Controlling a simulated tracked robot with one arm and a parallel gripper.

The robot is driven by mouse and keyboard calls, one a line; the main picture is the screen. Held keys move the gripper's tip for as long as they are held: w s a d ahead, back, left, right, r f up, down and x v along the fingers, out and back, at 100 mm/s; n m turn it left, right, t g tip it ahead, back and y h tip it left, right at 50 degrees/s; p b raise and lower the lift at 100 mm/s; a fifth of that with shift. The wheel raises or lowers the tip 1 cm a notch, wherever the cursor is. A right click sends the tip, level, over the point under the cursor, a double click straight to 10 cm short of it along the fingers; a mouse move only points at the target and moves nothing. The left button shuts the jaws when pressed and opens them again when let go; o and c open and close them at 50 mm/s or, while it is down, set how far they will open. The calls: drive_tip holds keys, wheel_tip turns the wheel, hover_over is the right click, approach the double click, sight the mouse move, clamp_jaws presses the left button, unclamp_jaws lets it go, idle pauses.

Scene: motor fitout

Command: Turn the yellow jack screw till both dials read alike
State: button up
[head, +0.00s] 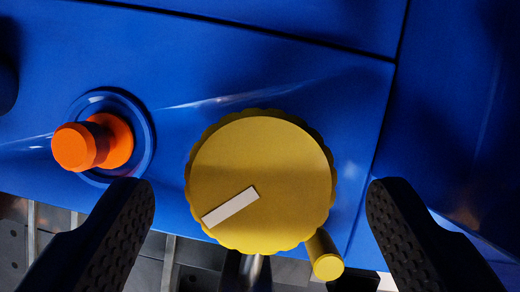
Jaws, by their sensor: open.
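The yellow jack screw (262,170) is a round knob with a scalloped rim on a blue panel, in the middle of the head view. A white bar mark (230,207) on its face points to the lower left. A small yellow cylindrical peg (326,262) sticks out at its lower right edge. My gripper (260,192) is open, with one black finger on each side of the knob and visible gaps to it. I cannot tell how far the fingertips are from it in depth. No dials are in view.
An orange knob (82,146) on a round blue boss sticks out at the left, close above my left finger. The blue panel (300,40) has seams along its top and right side. Grey slatted metal parts (180,265) lie below the panel.

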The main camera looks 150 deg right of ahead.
drive_tip(key=shift+w+a+f, duration=0.15)
drive_tip(key=shift+w+f, duration=0.05)
drive_tip(key=shift+f, duration=0.4)
drive_tip(key=shift+c, duration=0.3)
drive_tip(key=c, duration=0.9)
drive_tip(key=shift+r+p, duration=0.15)
drive_tip(key=shift+p, duration=0.15)
drive_tip(key=shift+w+r+m+p, duration=0.2)
drive_tip(key=shift+m+p, duration=0.1)
drive_tip(key=shift+p, duration=1.2)
drive_tip(key=p, duration=0.2)
drive_tip(key=shift+d+m+t+p, duration=0.2)
drive_tip(key=shift+m+t+p, duration=0.1)
drive_tip(key=shift+p, duration=1)
